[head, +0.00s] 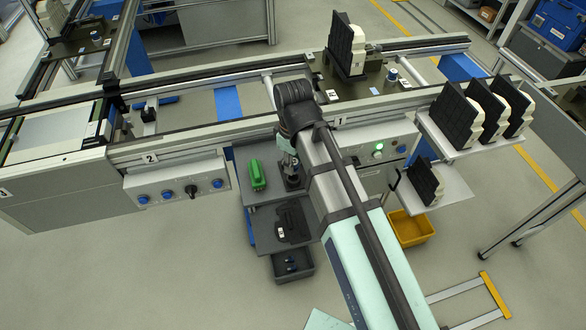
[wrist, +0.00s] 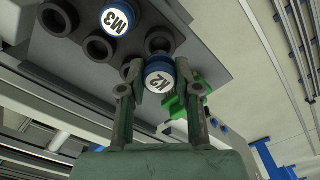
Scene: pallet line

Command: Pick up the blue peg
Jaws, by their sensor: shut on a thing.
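A blue peg (wrist: 159,74) with a white top marked K2 sits between the two fingers of my gripper (wrist: 156,88) in the wrist view. The gripper is shut on it. The peg overlaps the edge of a grey holder with several round holes (wrist: 85,85); I cannot tell whether its lower end is still in a hole. A second blue peg (wrist: 117,19), marked M3, stands in the holder. In the head view my gripper (head: 291,180) is over the grey shelf below the line, and its peg is too small to make out.
A green object (head: 257,175) lies on the shelf left of my gripper and shows behind a finger in the wrist view (wrist: 197,84). A dark bin (head: 310,273) with small blue things is below. A yellow bin (head: 411,230) stands right. The line's rail (head: 200,135) runs behind.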

